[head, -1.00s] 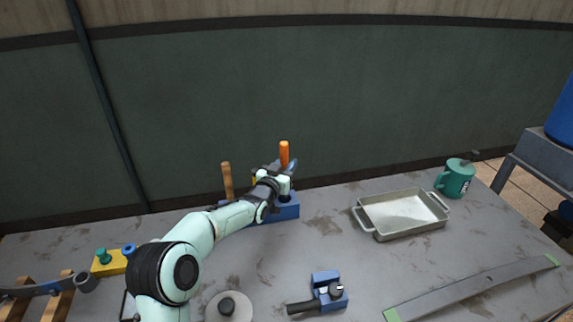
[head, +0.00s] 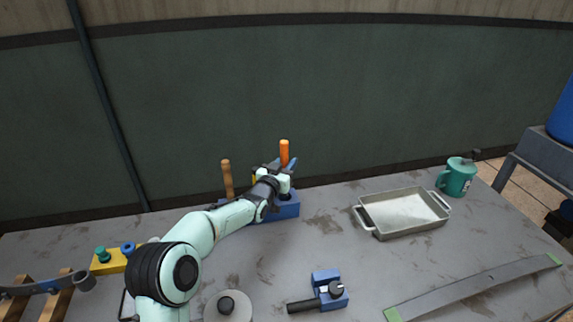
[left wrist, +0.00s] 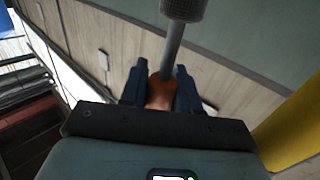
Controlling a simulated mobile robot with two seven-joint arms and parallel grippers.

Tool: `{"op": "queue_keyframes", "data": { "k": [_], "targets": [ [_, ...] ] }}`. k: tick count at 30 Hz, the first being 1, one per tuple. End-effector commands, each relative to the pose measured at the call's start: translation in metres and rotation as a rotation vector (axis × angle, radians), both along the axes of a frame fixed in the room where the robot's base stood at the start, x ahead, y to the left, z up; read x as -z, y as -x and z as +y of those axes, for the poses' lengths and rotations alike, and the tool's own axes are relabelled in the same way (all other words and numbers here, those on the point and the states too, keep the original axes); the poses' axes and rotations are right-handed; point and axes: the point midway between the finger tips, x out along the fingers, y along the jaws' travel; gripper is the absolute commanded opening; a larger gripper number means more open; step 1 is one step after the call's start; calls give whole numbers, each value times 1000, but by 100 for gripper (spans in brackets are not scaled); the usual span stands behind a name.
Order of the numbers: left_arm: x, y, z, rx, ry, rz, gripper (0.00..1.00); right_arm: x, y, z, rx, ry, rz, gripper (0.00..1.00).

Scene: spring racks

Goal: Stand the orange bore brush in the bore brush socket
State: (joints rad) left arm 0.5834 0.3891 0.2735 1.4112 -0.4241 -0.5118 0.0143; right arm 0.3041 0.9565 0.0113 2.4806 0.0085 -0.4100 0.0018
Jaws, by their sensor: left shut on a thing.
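The orange bore brush (head: 284,152) stands about upright in the head view, its orange handle up, over the blue block (head: 287,211) at the back of the bench. My left gripper (head: 289,165) is shut on the orange handle. In the left wrist view the blue fingers (left wrist: 160,90) close around the handle (left wrist: 160,92), and the brush's grey rod (left wrist: 172,48) and dark bristle head (left wrist: 183,8) reach to the top edge. My gripper and forearm hide the brush's lower part and the socket in the head view, so I cannot tell whether it is seated.
A wooden handle (head: 227,178) stands left of my gripper. A metal tray (head: 402,215) and a green mug (head: 456,178) are to the right. A blue clamp-like fixture (head: 328,288) sits in front. The bench centre is clear. The wall is close behind the block.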

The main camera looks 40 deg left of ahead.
Motion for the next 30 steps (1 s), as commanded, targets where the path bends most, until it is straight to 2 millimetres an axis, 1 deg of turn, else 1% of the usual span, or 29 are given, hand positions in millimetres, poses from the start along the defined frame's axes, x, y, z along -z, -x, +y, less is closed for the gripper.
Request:
{"op": "queue_keyframes", "data": {
  "k": [8, 30],
  "targets": [
    [3, 0, 0, 0, 0, -1, 0, 3, 0, 0, 0, 0, 1, 0],
    [34, 0, 0, 0, -1, 0, 0, 31, 3, -2, 3, 3, 6, 0]
  ]
}}
